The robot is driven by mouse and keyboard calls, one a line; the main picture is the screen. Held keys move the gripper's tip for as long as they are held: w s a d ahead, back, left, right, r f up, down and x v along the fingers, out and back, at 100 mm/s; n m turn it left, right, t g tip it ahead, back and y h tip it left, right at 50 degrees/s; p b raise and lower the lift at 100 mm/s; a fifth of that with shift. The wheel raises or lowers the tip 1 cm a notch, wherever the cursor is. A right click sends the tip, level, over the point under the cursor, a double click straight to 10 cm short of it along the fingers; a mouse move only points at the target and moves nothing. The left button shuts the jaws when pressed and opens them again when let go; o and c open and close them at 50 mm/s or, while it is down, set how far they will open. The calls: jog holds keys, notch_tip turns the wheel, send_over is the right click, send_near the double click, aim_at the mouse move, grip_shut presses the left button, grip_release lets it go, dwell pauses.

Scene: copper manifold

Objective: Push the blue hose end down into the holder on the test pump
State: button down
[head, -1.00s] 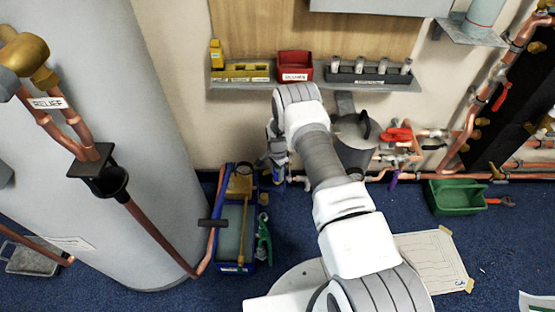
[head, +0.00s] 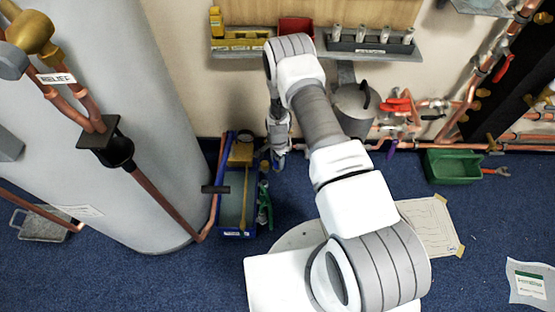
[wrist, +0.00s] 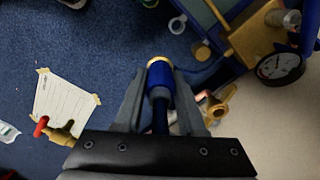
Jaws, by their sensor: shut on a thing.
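My gripper (wrist: 160,82) is shut on the blue hose end (wrist: 159,92), which has a brass-coloured ring at its tip and sits between the two fingers. In the head view my gripper (head: 278,158) hangs just right of the test pump, partly hidden by my arm. The test pump (head: 239,195) is a blue tray with a brass body, standing on the floor. Its brass body (wrist: 258,40) and gauge (wrist: 281,64) show at the upper right of the wrist view, apart from the hose end. I cannot make out the holder for certain.
A pale ring-shaped piece (wrist: 177,24) lies beyond the hose end. A green tool (head: 265,207) lies along the pump's right side. A grey bucket (head: 355,106), copper pipes and a green bin (head: 452,167) are to the right. The tank (head: 140,110) stands close on the left.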

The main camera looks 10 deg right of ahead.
jog(key=shift+r, duration=0.1)
jog(key=shift+r+p, duration=1.3)
jog(key=shift+r, duration=0.9)
